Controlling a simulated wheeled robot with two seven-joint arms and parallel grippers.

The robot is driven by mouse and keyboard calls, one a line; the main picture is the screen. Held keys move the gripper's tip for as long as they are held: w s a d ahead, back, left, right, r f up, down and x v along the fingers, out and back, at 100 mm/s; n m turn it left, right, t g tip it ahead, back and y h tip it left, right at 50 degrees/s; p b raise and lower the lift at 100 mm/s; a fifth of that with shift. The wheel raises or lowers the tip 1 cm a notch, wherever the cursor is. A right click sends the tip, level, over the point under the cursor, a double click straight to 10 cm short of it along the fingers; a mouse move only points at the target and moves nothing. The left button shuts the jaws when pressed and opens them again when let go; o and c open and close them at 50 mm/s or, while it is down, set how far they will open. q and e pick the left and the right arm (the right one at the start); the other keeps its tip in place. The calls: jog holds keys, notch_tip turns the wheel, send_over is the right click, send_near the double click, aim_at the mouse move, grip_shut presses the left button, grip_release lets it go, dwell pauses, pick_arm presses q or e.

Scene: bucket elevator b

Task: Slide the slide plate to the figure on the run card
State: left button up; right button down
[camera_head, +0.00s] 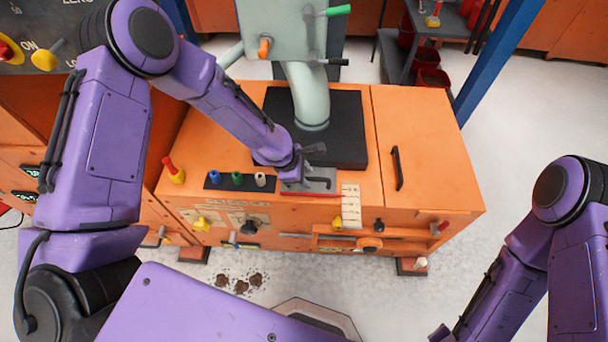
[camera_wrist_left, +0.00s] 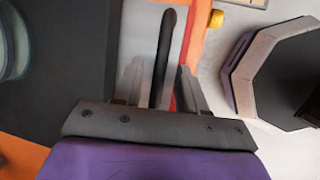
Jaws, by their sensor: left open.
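The slide plate (camera_head: 320,184) is a grey plate with a red front edge, set in the top of the orange cabinet. My left gripper (camera_head: 293,174) is down over the plate's left part. In the left wrist view my left gripper (camera_wrist_left: 160,85) has its fingers apart, with an upright black handle (camera_wrist_left: 166,45) between them. I cannot tell whether either finger touches it. A cream strip with marks (camera_head: 351,206) stands just right of the plate; its figures are too small to read. I cannot tell which surface is the run card. My right arm shows at right, its gripper out of frame.
A green-grey pipe (camera_head: 305,95) rises from a black block (camera_head: 345,150) behind the plate. Blue, green and white knobs (camera_head: 237,180) stand left of the plate. A black door handle (camera_head: 397,168) is to the right. Knobs and levers line the cabinet front.

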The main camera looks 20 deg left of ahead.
pick_arm(q)
grip_shut()
jog(key=shift+s+d+r+p, duration=0.1)
jog(key=shift+s+d+p, duration=0.05)
jog(key=shift+s+p, duration=0.3)
jog(key=shift+s+d+r+p, duration=0.1)
jog(key=shift+s+p, duration=0.2)
jog(key=shift+s, duration=0.2)
jog(key=shift+s+d+f, duration=0.1)
jog(key=shift+s, duration=0.2)
grip_release()
